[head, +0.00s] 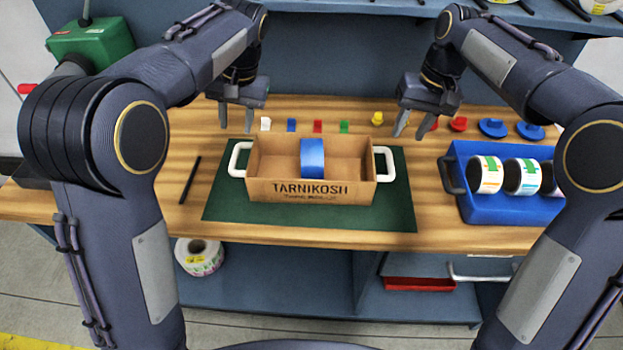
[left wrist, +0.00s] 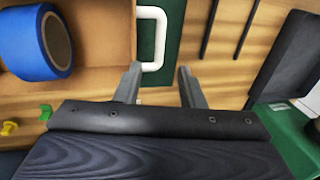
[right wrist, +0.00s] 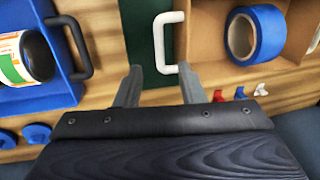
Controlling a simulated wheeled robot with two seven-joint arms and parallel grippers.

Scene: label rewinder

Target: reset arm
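My left gripper (head: 237,119) is open and empty above the table, behind and left of the cardboard box (head: 270,165). In the left wrist view its two fingers (left wrist: 158,85) are spread apart near a white box handle (left wrist: 152,35). My right gripper (head: 411,122) is open and empty, behind and right of the box. In the right wrist view its fingers (right wrist: 161,88) are spread, with the other white handle (right wrist: 168,42) beyond them. The box has white handles on both ends and holds one blue roll (head: 312,158).
The box stands on a green mat (head: 390,215). A blue tray (head: 500,207) with several label rolls stands at the right. Small coloured pieces line the table's back, with blue knobs (head: 492,128) at the right. A black rod (head: 190,180) lies left of the mat.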

